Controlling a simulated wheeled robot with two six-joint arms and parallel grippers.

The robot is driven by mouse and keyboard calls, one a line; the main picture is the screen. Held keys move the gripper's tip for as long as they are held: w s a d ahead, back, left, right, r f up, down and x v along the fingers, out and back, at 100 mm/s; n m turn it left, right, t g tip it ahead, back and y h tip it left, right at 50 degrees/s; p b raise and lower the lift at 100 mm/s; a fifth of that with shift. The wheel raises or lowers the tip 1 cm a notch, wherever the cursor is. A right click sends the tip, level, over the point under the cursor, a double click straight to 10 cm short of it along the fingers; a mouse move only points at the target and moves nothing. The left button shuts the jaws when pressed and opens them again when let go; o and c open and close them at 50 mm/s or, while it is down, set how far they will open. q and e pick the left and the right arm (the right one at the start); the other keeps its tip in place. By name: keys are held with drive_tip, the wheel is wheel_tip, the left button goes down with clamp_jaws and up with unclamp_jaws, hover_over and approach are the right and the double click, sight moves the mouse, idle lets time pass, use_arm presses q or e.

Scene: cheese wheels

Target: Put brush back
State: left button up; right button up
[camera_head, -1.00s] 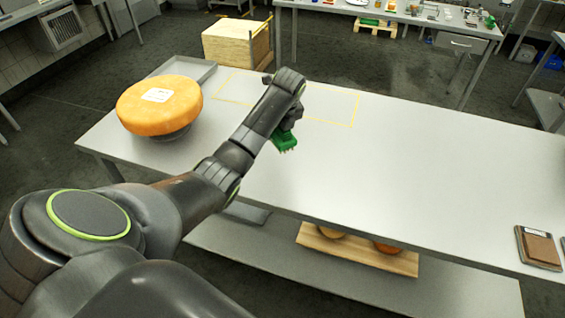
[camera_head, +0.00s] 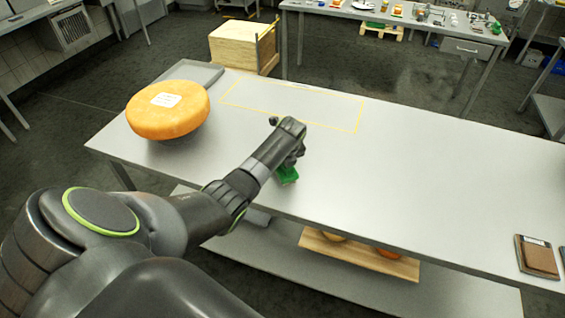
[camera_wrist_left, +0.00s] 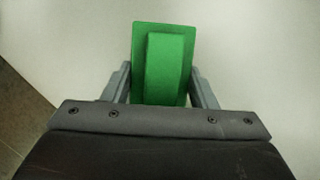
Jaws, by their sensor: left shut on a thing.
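The green brush (camera_head: 287,175) is in my left gripper (camera_head: 291,167), over the near part of the white table (camera_head: 420,180). In the left wrist view the brush (camera_wrist_left: 168,62) sits between the two grey fingers of the left gripper (camera_wrist_left: 162,90), which are shut on it. Its block and raised handle face the camera. I cannot tell whether its underside touches the table. My right gripper is not in view.
An orange cheese wheel (camera_head: 168,107) stands at the table's left end, with a grey tray (camera_head: 190,73) behind it. A yellow outlined rectangle (camera_head: 360,115) marks the back. A clipboard-like item (camera_head: 538,257) lies at the right. The middle is clear.

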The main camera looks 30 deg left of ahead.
use_arm(q)
drive_tip(key=shift+f, duration=0.15)
drive_tip(key=o, duration=0.9)
drive_tip(key=shift+o, duration=0.2)
drive_tip(key=shift+r, duration=0.3)
drive_tip(key=b+v, duration=0.1)
drive_tip(key=v, duration=1)
drive_tip(key=shift+s+d+r, duration=0.1)
drive_tip(key=shift+r, duration=0.25)
